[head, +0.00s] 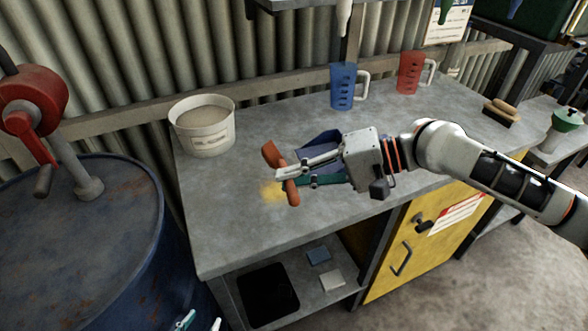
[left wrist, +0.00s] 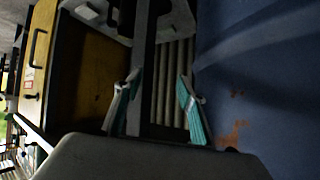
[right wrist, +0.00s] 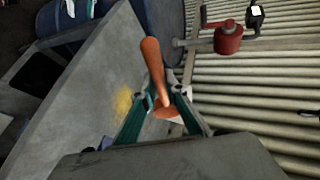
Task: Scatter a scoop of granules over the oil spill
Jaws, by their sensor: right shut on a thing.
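My right gripper (head: 284,177) is shut on an orange-brown handle (head: 270,155) above the grey workbench. The handle also shows between the fingers in the right wrist view (right wrist: 151,60). A dark blue pan-like thing (head: 316,145) is partly hidden behind the gripper; I cannot tell whether it joins the handle. A white tub of beige granules (head: 203,112) stands at the bench's back left. A blurry yellow patch (head: 270,192) lies on the bench by the gripper; I cannot tell whether it is oil or granules. My left gripper (head: 201,322) is low, open and empty.
A blue drum (head: 80,240) with a red hand pump (head: 32,100) stands at left. Below are a shelf with a black mat (head: 268,295) and a yellow cabinet (head: 400,262).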

